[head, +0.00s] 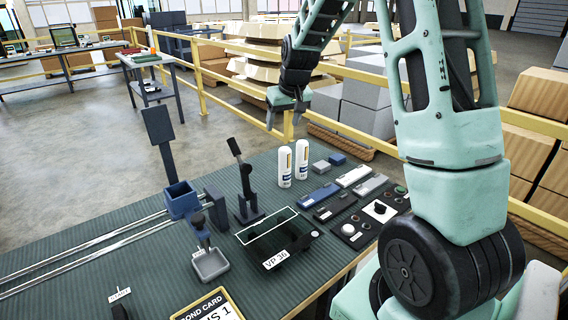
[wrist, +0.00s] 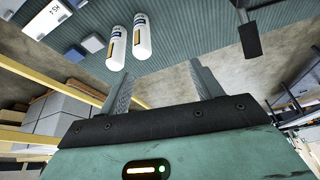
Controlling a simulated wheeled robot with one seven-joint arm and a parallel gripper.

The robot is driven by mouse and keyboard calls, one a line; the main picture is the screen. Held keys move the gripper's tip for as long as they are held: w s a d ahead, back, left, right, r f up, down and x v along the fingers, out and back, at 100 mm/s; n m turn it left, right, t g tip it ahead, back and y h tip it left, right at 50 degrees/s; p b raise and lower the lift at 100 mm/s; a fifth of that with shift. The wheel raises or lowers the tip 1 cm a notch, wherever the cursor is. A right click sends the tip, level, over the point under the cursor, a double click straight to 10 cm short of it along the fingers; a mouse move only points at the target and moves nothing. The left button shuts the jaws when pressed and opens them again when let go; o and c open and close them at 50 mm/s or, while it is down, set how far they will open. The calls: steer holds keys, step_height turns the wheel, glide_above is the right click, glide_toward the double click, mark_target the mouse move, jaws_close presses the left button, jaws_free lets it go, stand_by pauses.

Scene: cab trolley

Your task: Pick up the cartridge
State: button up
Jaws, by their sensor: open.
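Two white cartridges stand upright side by side on the green ribbed table top in the head view, a left one (head: 285,167) and a right one (head: 302,160). Both have blue and yellow label marks. In the wrist view they show at the upper left, one lower (wrist: 116,47) and one higher (wrist: 141,36). The task does not tell which is meant. My gripper (head: 284,121) hangs in the air above and beyond the cartridges in the head view. Its two fingers (wrist: 162,72) are apart with nothing between them, and touch neither cartridge.
A lever stand (head: 246,195), a blue box on rails (head: 181,198) and a dark tray labelled VP 36 (head: 275,240) occupy the table (head: 80,245). Small blocks and control panels (head: 352,232) lie to the right. A yellow railing (head: 240,88) runs behind.

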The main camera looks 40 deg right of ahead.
glide_toward(286, 149)
steer(key=shift+m+h, duration=0.3)
steer(key=p+x, duration=0.2)
steer(key=x, duration=0.3)
steer(key=shift+w+a+f+p, duration=0.1)
steer(key=shift+a+f+p, duration=0.05)
steer(key=shift+f+p, duration=0.2)
steer(key=shift+a+p+x, duration=0.2)
steer(key=shift+p+x, duration=0.35)
steer(key=shift+x, duration=1)
steer(key=shift+a+p+x, duration=0.15)
steer(key=shift+p+x, duration=0.4)
steer(key=shift+x, duration=1)
steer(key=shift+d, duration=0.15)
jaws_close()
